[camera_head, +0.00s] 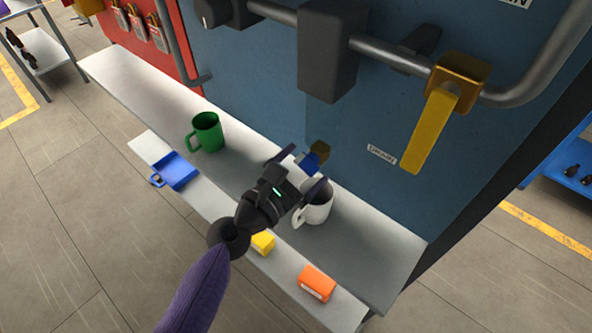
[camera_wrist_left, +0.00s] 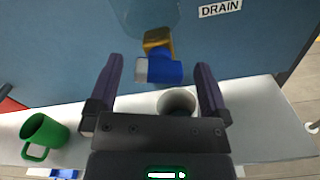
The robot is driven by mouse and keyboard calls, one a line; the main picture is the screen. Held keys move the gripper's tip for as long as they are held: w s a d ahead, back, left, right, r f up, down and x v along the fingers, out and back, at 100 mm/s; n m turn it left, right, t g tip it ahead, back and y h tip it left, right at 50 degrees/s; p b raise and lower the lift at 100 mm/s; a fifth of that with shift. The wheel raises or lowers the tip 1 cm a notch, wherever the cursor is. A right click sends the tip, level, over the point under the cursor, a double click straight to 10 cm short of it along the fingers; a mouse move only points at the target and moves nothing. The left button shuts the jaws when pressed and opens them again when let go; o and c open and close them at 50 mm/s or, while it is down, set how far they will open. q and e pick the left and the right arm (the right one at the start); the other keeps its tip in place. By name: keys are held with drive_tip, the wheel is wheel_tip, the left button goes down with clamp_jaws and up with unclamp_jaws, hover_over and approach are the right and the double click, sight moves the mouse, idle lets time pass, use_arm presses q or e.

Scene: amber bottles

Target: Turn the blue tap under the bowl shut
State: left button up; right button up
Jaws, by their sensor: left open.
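The blue tap (camera_head: 311,162) has a brass body (camera_head: 320,150) and sits low on the blue panel. In the left wrist view the tap's blue handle (camera_wrist_left: 165,71) lies crosswise under the brass fitting (camera_wrist_left: 157,38), with a pale grey end at its left. A faint, see-through bowl (camera_wrist_left: 150,15) shows above the fitting. My left gripper (camera_head: 303,171) is open in front of the tap. In the left wrist view its fingers (camera_wrist_left: 159,68) stand on either side of the handle, with a visible gap at each side. My right gripper is not in view.
A white mug (camera_head: 317,211) stands on the shelf (camera_head: 375,250) right below my left gripper. A green mug (camera_head: 207,132), a blue dustpan-like item (camera_head: 175,170), a yellow block (camera_head: 263,242) and an orange box (camera_head: 317,283) are nearby. A yellow lever (camera_head: 430,130) hangs from the pipe above.

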use_arm(q)
drive_tip(key=b+v, duration=0.1)
drive_tip(key=v, duration=0.8)
drive_tip(key=shift+s+a+b, duration=0.2)
drive_tip(key=shift+s+b, duration=0.1)
drive_tip(key=shift+b, duration=0.1)
drive_tip(key=x, duration=0.9)
drive_tip(key=shift+a+f+b, duration=0.1)
drive_tip(key=shift+f+b, duration=0.1)
drive_tip(key=shift+b, duration=0.15)
drive_tip(key=shift+w, duration=0.15)
drive_tip(key=c, duration=1.3)
